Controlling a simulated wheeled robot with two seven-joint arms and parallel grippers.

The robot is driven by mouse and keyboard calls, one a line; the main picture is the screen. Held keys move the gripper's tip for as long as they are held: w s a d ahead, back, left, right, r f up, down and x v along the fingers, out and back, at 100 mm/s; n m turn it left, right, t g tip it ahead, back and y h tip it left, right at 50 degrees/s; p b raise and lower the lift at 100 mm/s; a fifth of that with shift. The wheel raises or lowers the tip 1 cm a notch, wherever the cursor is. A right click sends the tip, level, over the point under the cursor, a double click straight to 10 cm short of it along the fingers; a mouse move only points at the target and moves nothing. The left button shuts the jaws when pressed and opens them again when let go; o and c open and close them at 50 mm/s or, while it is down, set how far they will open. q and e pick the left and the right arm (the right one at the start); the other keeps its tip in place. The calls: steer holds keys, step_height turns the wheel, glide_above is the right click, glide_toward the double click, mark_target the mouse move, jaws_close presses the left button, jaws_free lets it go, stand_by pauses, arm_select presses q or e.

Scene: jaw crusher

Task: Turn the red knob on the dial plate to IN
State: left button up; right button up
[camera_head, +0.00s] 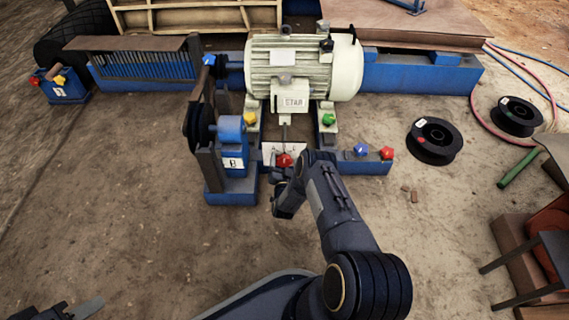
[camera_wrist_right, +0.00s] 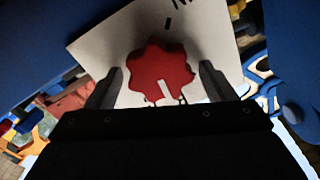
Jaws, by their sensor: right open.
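The red knob (camera_head: 284,160) sits on the white dial plate (camera_head: 268,150) at the front of the blue machine base. In the right wrist view the lobed red knob (camera_wrist_right: 155,62) has a white pointer mark at its lower edge. The white plate (camera_wrist_right: 100,35) shows a black tick and cut-off lettering, apparently an N, above the knob. My right gripper (camera_wrist_right: 160,67) is open, one finger on each side of the knob, with visible gaps. In the head view my right gripper (camera_head: 281,188) is partly hidden by its wrist. Part of my left gripper (camera_head: 68,309) shows at the bottom left.
Blue (camera_head: 361,150) and red (camera_head: 387,153) knobs stand on the base to the right. Yellow (camera_head: 250,118) and green (camera_head: 328,119) knobs flank the cream motor (camera_head: 300,68). A pulley unit (camera_head: 231,160) stands close left. Black spools (camera_head: 434,141) lie right. Front ground is mostly clear.

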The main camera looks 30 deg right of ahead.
steer(key=c, duration=1)
